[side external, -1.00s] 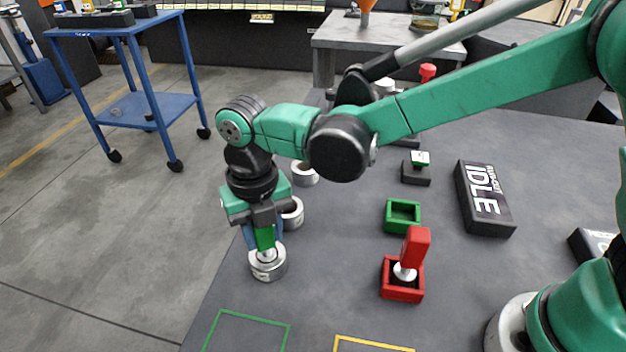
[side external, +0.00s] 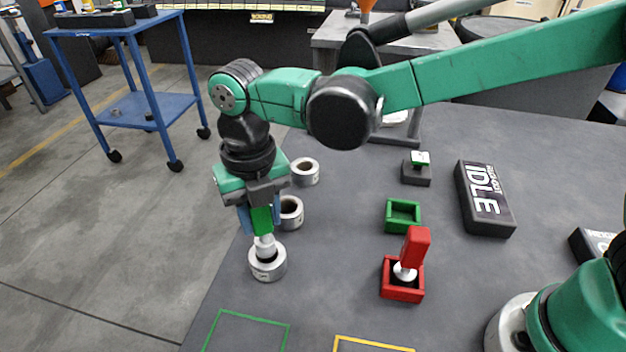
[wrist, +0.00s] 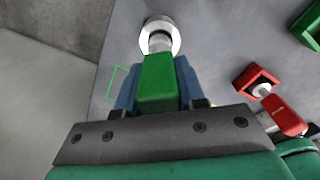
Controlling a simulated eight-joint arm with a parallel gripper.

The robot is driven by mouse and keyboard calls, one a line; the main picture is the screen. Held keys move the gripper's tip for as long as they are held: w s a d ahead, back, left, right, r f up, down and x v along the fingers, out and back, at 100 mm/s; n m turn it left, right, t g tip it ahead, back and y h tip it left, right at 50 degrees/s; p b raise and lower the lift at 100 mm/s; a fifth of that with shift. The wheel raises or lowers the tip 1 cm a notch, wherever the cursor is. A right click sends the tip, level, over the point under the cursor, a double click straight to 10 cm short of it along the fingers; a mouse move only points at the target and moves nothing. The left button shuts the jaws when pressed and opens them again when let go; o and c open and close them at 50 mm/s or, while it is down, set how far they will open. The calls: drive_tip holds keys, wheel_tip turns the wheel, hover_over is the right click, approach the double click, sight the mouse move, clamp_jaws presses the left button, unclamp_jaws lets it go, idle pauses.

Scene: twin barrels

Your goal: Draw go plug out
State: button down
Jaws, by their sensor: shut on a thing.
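The go plug (side external: 262,221) has a green grip and a pale metal shank. My gripper (side external: 261,220) is shut on the green grip, above a silver barrel (side external: 267,264) near the left table edge. The shank runs down to the barrel's mouth; I cannot tell whether its lower end is still inside. In the wrist view the green grip (wrist: 158,82) lies between the blue fingers, with the barrel (wrist: 160,24) just beyond. A red-handled plug (side external: 414,247) stands tilted in a red square holder (side external: 402,293). A green square holder (side external: 402,203) is empty.
Two more silver rings (side external: 290,212) stand behind the barrel. A green outline (side external: 250,315) and a yellow outline (side external: 372,344) mark the front table. An IDLE display (side external: 484,198) and a small green-topped button box (side external: 416,172) stand to the right.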

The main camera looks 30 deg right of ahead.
drive_tip(key=shift+r, duration=4.2)
